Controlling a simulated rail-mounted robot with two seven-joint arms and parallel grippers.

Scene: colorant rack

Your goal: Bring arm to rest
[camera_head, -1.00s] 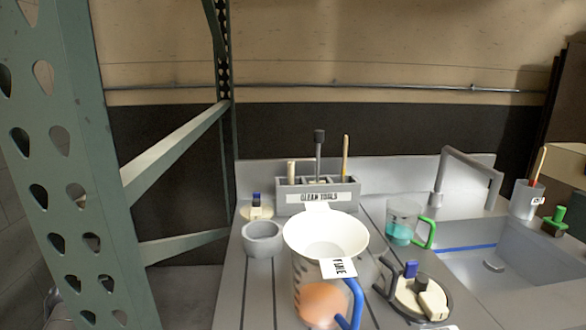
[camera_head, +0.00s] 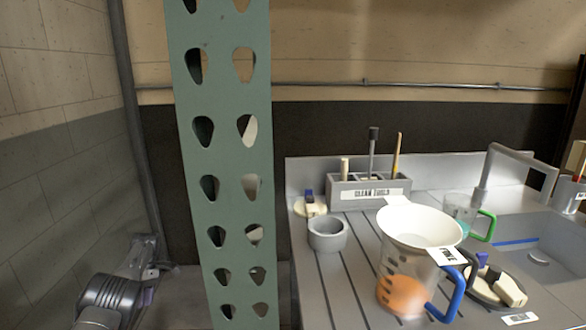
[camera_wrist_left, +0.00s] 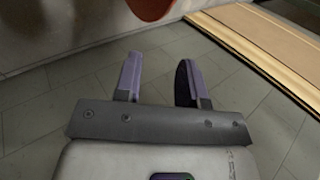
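My left gripper (camera_head: 147,258) is at the lower left of the head view, by the wall and left of the green rack post. In the left wrist view its two purple fingers (camera_wrist_left: 158,80) stand apart with only floor showing between them. It is open and empty. My right gripper shows in neither view.
The perforated green rack post (camera_head: 225,150) stands between my left arm and the grey counter (camera_head: 340,285). On the counter are a large white-rimmed jug (camera_head: 418,228), a grey bowl (camera_head: 327,235) and a tool holder (camera_head: 369,192). A rounded reddish thing (camera_wrist_left: 151,7) tops the wrist view.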

